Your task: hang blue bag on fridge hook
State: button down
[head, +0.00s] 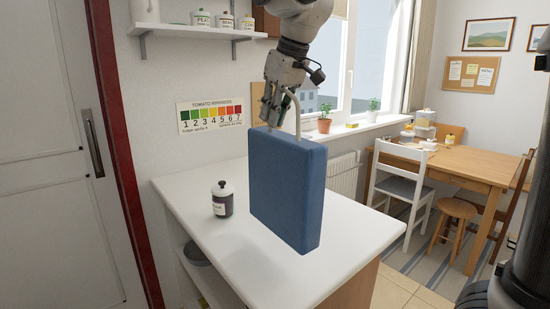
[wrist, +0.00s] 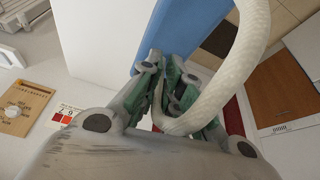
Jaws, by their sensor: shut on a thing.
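The blue bag (head: 287,190) is a flat, boxy bag with a pale rope handle (head: 296,110). It hangs upright in the head view, in front of or above the white counter; whether its bottom touches anything is unclear. My gripper (head: 270,122) is above its top edge and is shut on the handle. In the wrist view the pale handle (wrist: 236,60) loops past the fingers (wrist: 172,95), and part of the blue bag (wrist: 188,28) shows behind them. I cannot make out a fridge hook in either view.
A wall shelf (head: 190,30) holds several canisters. A tall white door (head: 50,170) is at the left. A wooden table (head: 460,165) and chairs are at the right.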

aim_at(288, 95)
jog(key=shift+f, duration=3.15)
jog(key=c, duration=1.6)
grip_release()
jog(key=shift+o, duration=0.2)
jog(key=shift+f, duration=0.2)
jog(key=v, duration=1)
jog(key=shift+s+r, duration=0.2)
jog(key=shift+s, duration=0.25)
jog(key=shift+s+d+r, duration=0.2)
jog(key=shift+d+r, duration=0.05)
jog(key=shift+r, duration=0.35)
jog(key=shift+d, duration=0.1)
